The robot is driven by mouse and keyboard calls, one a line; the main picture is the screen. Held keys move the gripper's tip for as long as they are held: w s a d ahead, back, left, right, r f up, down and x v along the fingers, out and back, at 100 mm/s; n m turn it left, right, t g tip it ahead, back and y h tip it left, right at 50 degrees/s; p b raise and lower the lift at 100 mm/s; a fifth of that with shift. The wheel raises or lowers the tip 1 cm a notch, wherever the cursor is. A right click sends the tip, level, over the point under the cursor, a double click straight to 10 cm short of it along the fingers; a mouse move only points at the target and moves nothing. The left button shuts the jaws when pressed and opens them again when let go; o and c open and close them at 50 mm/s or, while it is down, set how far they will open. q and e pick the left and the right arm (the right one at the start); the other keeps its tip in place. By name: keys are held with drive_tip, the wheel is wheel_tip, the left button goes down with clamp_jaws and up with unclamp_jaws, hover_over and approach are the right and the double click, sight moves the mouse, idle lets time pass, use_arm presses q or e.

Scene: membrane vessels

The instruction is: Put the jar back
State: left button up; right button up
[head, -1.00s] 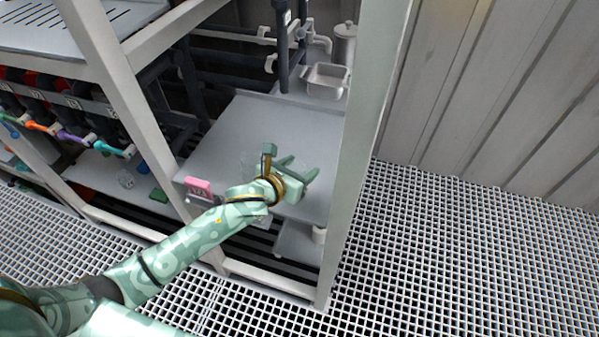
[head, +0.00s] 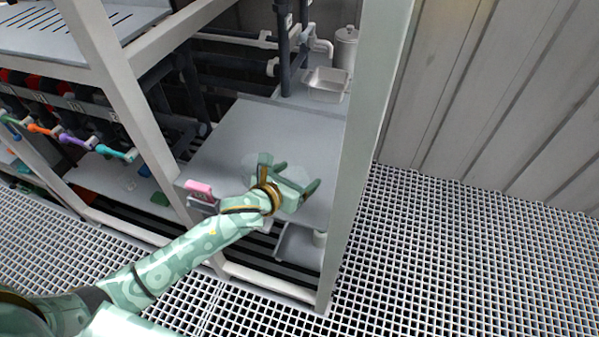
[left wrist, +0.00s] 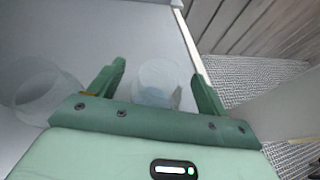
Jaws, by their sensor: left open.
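A clear, see-through jar (left wrist: 160,82) stands on the grey shelf (head: 235,135) in the left wrist view. It lies between the two fingers of my left gripper (left wrist: 158,72), with a visible gap to the left finger. The left gripper is open; in the head view it shows (head: 299,175) low over the shelf, where the jar is hard to make out. A second clear vessel (left wrist: 40,92) stands on the same shelf, left of the left finger in the left wrist view. My right gripper is not in view.
A pale frame post (head: 358,140) rises just right of the shelf. A pink-topped block (head: 198,188) sits at the shelf's front left edge. A small white basin (head: 326,84) and a lidded canister (head: 346,47) stand behind. Dark pipes run along the back.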

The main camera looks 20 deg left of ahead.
use_arm(q)
drive_tip(key=p+v, duration=0.2)
drive_tip(key=v, duration=0.8)
drive_tip(key=shift+s, duration=0.15)
drive_tip(key=shift+p, duration=0.3)
idle(0.6)
